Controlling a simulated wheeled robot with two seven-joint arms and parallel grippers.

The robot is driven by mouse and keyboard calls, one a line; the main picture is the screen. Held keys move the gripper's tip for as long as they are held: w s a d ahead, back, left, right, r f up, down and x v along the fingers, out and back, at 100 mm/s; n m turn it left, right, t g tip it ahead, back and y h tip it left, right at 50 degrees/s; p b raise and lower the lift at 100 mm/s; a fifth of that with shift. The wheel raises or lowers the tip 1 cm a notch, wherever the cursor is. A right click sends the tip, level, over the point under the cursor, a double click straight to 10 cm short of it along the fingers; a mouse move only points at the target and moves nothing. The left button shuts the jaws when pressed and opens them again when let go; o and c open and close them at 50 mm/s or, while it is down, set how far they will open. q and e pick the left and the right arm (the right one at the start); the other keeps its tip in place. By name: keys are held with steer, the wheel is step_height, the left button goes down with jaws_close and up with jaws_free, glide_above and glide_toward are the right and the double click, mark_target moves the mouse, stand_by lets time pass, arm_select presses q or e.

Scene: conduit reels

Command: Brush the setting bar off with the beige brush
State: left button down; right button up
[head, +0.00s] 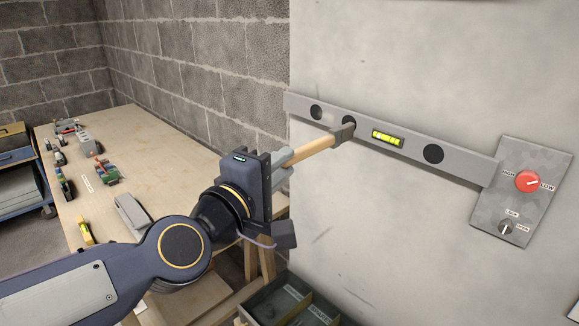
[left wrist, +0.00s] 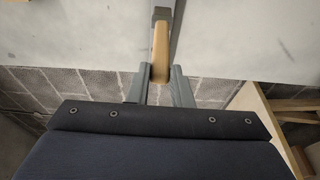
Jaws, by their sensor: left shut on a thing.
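The setting bar (head: 464,167) is a long grey bar with dark round holes and a yellow-green level vial (head: 387,139). It lies along the pale wall, sloping down to the right. The beige brush (head: 312,149) has a wooden handle and a dark grey head (head: 343,132). My left gripper (head: 283,165) is shut on the handle, which also shows between the fingers in the left wrist view (left wrist: 160,58). The brush head overlaps the bar between the second hole and the vial; it looks in contact, but I cannot be sure. My right gripper is not in view.
A grey plate with a red knob (head: 527,182) and a smaller switch sits at the bar's right end. A wooden table (head: 142,160) with several small items stands left. A dark divided bin (head: 290,300) is below. The wall under the bar is clear.

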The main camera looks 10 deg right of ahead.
arm_select(q)
steer(key=s+a+b, duration=0.2)
steer(key=s+a, duration=0.1)
steer(key=a, duration=0.2)
steer(key=shift+s+a+b, duration=0.15)
steer(key=shift+s+b, duration=0.25)
stand_by(0.7)
steer(key=w+a+b, duration=0.4)
steer(key=w+b, duration=0.2)
steer(key=w, duration=0.3)
steer(key=shift+p+x, duration=1.15)
steer(key=shift+x, duration=1.8)
steer(key=shift+w+d+r, duration=0.1)
steer(key=shift+w+d, duration=0.15)
steer(key=shift+d, duration=0.35)
steer(key=shift+s+d+p, duration=0.1)
steer(key=shift+s+p, duration=0.05)
steer(key=shift+p, duration=0.15)
